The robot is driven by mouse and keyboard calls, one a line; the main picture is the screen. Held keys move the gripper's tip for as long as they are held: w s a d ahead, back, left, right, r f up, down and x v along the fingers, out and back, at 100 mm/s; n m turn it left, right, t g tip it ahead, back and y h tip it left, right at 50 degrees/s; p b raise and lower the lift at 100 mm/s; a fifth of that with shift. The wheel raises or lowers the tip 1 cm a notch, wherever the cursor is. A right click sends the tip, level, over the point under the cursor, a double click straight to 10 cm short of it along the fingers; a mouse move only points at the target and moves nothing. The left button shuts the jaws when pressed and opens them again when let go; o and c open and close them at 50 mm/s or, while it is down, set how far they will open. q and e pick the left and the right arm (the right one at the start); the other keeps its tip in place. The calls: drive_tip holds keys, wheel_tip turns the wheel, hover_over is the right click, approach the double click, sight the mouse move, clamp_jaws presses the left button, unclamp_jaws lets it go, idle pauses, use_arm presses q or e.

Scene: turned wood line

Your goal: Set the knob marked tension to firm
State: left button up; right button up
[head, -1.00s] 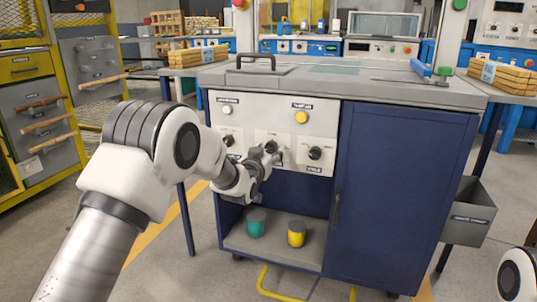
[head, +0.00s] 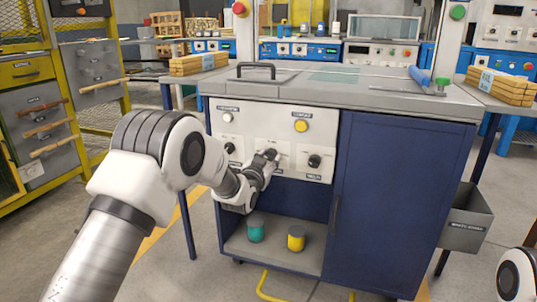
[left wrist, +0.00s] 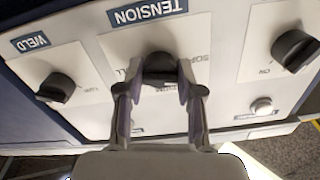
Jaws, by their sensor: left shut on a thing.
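The dark tension knob (left wrist: 160,68) sits in the middle of the white panel, under an upside-down TENSION label (left wrist: 148,14) in the left wrist view. My left gripper (left wrist: 158,88) is shut on this knob, one finger on each side. In the head view the left gripper (head: 266,160) reaches the middle knob of the panel from the front left and covers much of it. The small scale words around the knob are partly hidden, and I cannot read where its pointer stands. My right gripper is out of view.
Another dark knob (left wrist: 56,88), labelled WELD, and a third knob (left wrist: 295,50) flank the tension knob. A yellow button (head: 301,126) and a white button (head: 227,117) are above. Teal (head: 256,233) and yellow (head: 296,240) cans stand on the shelf below.

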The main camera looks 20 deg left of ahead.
use_arm(q)
drive_tip(key=m+p, duration=0.3)
drive_tip(key=shift+r+m, duration=0.2)
drive_tip(key=shift+m, duration=0.1)
drive_tip(key=m+p, duration=0.2)
drive_tip(key=m, duration=0.1)
drive_tip(key=shift+m, duration=0.3)
drive_tip(key=m+p, duration=0.2)
drive_tip(key=m, duration=0.1)
drive_tip(key=shift+m, duration=0.3)
drive_tip(key=shift+f+m+p, duration=0.1)
drive_tip(key=shift+m+p, duration=1)
drive_tip(key=shift+m, duration=1)
drive_tip(key=o, duration=1.2)
drive_tip(key=shift+c, duration=0.2)
